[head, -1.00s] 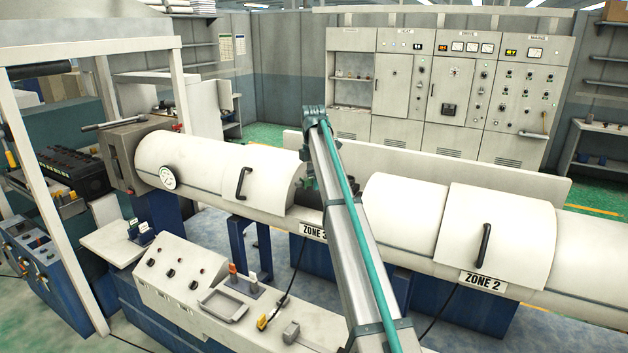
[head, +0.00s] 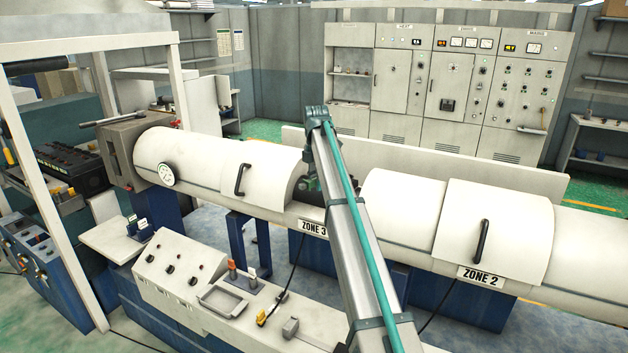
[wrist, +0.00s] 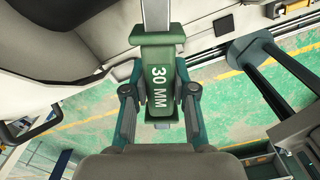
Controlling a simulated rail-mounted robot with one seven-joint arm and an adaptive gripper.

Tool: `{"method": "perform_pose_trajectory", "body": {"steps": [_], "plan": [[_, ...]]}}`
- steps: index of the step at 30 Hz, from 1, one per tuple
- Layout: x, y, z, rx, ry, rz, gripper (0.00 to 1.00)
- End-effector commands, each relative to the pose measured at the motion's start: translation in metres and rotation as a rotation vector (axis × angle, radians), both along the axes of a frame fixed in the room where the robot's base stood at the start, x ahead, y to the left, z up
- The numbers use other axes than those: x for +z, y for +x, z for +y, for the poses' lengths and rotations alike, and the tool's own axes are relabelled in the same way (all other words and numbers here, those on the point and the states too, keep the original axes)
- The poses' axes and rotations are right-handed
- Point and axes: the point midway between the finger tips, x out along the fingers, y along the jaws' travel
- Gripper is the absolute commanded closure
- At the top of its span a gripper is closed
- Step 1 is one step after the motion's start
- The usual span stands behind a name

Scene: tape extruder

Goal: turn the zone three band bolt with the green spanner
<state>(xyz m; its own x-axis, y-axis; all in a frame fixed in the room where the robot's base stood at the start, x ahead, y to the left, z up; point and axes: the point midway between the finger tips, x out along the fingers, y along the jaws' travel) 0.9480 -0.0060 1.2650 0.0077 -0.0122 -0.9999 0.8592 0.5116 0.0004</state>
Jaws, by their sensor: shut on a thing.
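The green spanner (wrist: 160,65), marked 30 MM, is held in my gripper (wrist: 160,98), whose two fingers press on both sides of its green handle. Its grey shank (wrist: 156,15) runs out of the top of the wrist view, so its working end is not seen. In the head view my gripper is mostly hidden behind my arm, at the gap in the barrel covers by the ZONE 3 label (head: 313,226). A dark band (head: 310,196) shows in part in that gap. I cannot make out the bolt or whether the spanner touches it.
White barrel covers with black handles stand left (head: 222,178) and right (head: 495,225) of the gap. A long pale panel (head: 470,170) runs behind the barrel. A control desk (head: 180,265) with a tray (head: 222,300) stands in front. Grey cabinets (head: 455,95) line the back.

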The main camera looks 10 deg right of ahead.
Motion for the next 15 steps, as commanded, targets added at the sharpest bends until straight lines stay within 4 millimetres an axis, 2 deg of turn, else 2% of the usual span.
{"method": "perform_pose_trajectory", "body": {"steps": [15], "plan": [[0.0006,-0.005,-0.0026,0.039,0.0,0.0,1.0]]}}
